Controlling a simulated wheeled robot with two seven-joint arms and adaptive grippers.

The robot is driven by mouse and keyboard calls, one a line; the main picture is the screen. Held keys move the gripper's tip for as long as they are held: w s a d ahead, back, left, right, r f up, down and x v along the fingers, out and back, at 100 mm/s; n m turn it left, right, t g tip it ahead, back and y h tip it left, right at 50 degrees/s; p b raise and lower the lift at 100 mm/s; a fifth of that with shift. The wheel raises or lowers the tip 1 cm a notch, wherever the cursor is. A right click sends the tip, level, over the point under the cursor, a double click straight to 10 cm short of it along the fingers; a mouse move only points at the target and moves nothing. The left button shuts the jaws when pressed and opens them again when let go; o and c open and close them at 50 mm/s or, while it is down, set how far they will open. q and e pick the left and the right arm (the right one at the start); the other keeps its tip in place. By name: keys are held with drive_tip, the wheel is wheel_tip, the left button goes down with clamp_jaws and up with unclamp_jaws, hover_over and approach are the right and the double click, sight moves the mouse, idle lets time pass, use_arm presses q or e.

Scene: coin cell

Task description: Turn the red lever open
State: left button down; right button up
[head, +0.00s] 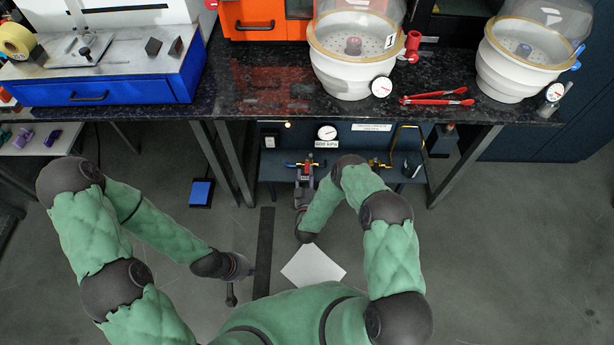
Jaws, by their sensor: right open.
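On the dark blue lower panel under the black bench, small brass and coloured fittings show at the left, with a small red part (306,164) among them that looks like the red lever. My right gripper (304,173) reaches in at these fittings, its open fingers right at the red part. The fingers partly hide it, and I cannot tell whether they touch it or how the lever is turned. My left gripper (232,285) hangs low over the floor, away from the panel. Its fingers are too small and dark to read.
A round gauge (327,132) and a yellow pipe (408,128) sit on the panel. Above, the black bench (262,85) carries white domed vessels, one with a red stopcock (412,42), and red tongs (435,98). Bench legs flank the panel. A white sheet (314,265) lies below.

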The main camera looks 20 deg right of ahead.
drive_tip(key=shift+c, duration=0.3)
clamp_jaws()
drive_tip(key=d+n+y, duration=0.1)
drive_tip(key=n+y, duration=0.1)
drive_tip(key=y, duration=0.1)
drive_tip(key=d+n+y, duration=0.1)
drive_tip(key=y, duration=0.2)
drive_tip(key=d+n+y, duration=0.2)
drive_tip(key=shift+s+n+y, duration=0.1)
drive_tip(key=shift+n+y, duration=0.2)
drive_tip(key=shift+y, duration=0.1)
drive_tip(key=n+y, duration=0.1)
drive_tip(key=d+n+g+y, duration=0.1)
drive_tip(key=y, duration=0.1)
drive_tip(key=d+n+y, duration=0.1)
drive_tip(key=y, duration=0.1)
drive_tip(key=shift+w+f+g, duration=0.1)
drive_tip(key=shift+w+g, duration=0.2)
drive_tip(key=shift+w, duration=0.05)
drive_tip(key=shift+w+d+n+g+y, duration=0.2)
drive_tip(key=shift+n+g+y, duration=0.25)
drive_tip(key=shift+n+y, duration=0.15)
drive_tip(key=shift+w+d+n+g+y, duration=0.15)
drive_tip(key=shift+d+n+g+y, duration=0.1)
drive_tip(key=shift+n+g+y, duration=0.35)
drive_tip(key=shift+w+d+n+g+y, duration=0.2)
drive_tip(key=shift+n+g+y, duration=0.15)
drive_tip(key=shift+n+y, duration=0.25)
